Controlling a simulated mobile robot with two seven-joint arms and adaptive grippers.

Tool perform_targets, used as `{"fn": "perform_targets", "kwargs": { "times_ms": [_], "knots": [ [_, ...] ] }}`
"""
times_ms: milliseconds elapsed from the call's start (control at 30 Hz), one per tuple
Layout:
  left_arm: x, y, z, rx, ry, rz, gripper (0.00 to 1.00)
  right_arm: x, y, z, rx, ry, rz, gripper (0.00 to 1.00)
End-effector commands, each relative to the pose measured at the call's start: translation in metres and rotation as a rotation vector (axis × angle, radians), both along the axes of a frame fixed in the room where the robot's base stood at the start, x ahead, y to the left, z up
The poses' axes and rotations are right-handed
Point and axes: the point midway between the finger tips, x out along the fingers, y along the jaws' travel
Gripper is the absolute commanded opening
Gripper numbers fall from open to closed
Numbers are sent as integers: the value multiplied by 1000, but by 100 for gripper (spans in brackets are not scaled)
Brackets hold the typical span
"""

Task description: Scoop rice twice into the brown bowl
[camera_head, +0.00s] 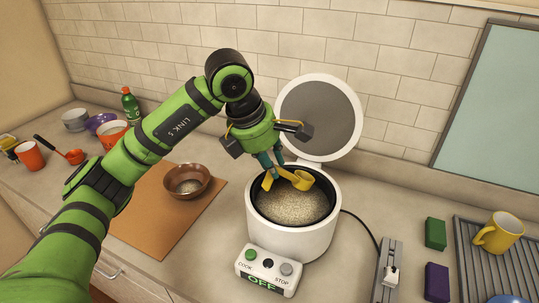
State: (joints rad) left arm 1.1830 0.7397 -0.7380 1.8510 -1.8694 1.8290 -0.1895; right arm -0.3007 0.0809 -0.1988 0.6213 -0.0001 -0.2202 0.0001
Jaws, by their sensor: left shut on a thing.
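The brown bowl (187,182) stands upright on an orange-brown mat, left of the rice cooker. A pale patch shows inside it, too small to tell for sure whether it is rice. The white rice cooker (290,240) is open, its round lid (320,117) raised at the back. Pale rice (292,206) fills much of its dark pot. My left gripper (272,168) is over the back left of the pot, shut on a yellow scoop (303,180). The scoop is above the rice near the rim; its contents are hidden. My right gripper is not in view.
The mat (150,225) lies under the bowl. A control box (266,270) reading OFF stands before the cooker. A yellow mug (498,233) is on a dark rack at right, near green (435,234) and purple (437,282) blocks. Cups and a green bottle (131,105) stand far left.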

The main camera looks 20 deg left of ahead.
Motion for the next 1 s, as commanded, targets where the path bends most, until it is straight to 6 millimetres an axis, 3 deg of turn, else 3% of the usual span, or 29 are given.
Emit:
{"fn": "perform_targets", "kwargs": {
  "times_ms": [33, 600, 1000],
  "knots": [
    [0, 0, -10, 0, -1, 0, 0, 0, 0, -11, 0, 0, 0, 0],
    [0, 0, -64, -1, -3, 2, 0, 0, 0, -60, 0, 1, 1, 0],
    [0, 0, -75, -1, -4, 0, 0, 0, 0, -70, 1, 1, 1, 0]
  ]
}}
